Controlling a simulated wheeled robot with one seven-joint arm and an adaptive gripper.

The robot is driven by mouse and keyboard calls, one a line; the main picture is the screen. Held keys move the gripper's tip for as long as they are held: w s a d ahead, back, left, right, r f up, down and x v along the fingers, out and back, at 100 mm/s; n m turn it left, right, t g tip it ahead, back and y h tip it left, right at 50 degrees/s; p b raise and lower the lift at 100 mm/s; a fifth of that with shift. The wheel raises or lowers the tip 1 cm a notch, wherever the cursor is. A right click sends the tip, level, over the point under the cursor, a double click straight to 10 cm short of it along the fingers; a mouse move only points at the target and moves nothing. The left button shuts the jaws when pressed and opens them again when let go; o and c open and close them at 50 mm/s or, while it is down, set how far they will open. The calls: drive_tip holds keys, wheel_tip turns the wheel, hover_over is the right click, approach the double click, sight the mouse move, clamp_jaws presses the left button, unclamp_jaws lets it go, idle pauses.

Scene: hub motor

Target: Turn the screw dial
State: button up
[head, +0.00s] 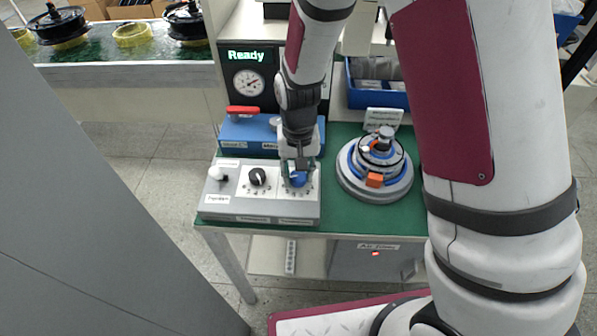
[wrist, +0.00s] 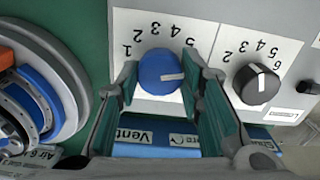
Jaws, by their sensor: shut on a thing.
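A grey control box (head: 226,208) on the green table carries a blue dial (head: 299,179) at its right and a black dial (head: 258,177) in its middle. My gripper (head: 298,170) reaches down from above and is shut on the blue dial. In the wrist view the green-padded fingers stand on either side of the blue dial (wrist: 160,72). Its white pointer line points right in that view, past the 5, where a finger covers the scale. The black dial (wrist: 257,84) sits to the right there, apart from the fingers. The dial labels are too small to read.
A blue box with a red handle (head: 243,111) stands just behind the control box. A round grey and blue fixture (head: 375,188) with an orange block is to the right. A screen (head: 246,56) reads "Ready".

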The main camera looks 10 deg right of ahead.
sight(298, 175)
idle(0.4)
drive_tip(key=o, duration=1.2)
drive_tip(key=shift+c, duration=0.2)
drive_tip(key=shift+r, duration=0.1)
wheel_tip(298, 175, up, 12)
